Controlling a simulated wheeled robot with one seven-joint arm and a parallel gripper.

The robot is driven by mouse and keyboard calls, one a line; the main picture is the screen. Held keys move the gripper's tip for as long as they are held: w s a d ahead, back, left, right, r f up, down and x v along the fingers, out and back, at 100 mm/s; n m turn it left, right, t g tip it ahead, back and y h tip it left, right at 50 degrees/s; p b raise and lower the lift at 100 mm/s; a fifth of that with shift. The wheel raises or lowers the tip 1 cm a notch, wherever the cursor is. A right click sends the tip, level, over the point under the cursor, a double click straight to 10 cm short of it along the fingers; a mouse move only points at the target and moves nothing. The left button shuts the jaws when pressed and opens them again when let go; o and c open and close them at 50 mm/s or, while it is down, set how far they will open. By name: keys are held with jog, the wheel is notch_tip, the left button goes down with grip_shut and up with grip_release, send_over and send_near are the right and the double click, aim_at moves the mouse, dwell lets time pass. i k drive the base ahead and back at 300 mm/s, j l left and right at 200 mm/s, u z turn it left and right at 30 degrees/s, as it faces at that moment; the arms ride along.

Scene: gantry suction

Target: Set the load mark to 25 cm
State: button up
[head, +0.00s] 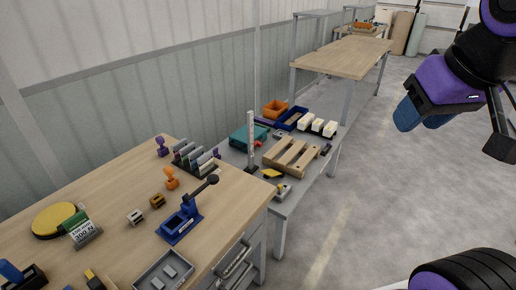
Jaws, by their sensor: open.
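A thin upright white scale (250,142) stands on a small dark base at the left side of the grey bench. Its markings and any slider on it are too small to read. A green and white card (79,228) marked with a number and N stands on the near wooden table. I cannot tell which thing bears the load mark. My arm hangs at the upper right, over the floor, well to the right of the benches.
The near wooden table (225,208) holds a blue lever press (181,220), a grey tray (165,273) and a yellow disc (54,219). The grey bench holds a wooden pallet (291,156), a teal box (243,136) and blue and orange bins. The floor at right is clear.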

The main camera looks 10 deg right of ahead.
aim_at(256, 143)
jog(key=i+l+z, duration=0.1)
jog(key=i+l, duration=0.75)
jog(key=l, duration=0.15)
jog(key=i+l, duration=0.85)
jog(key=l+z, duration=0.05)
jog(key=l, duration=0.1)
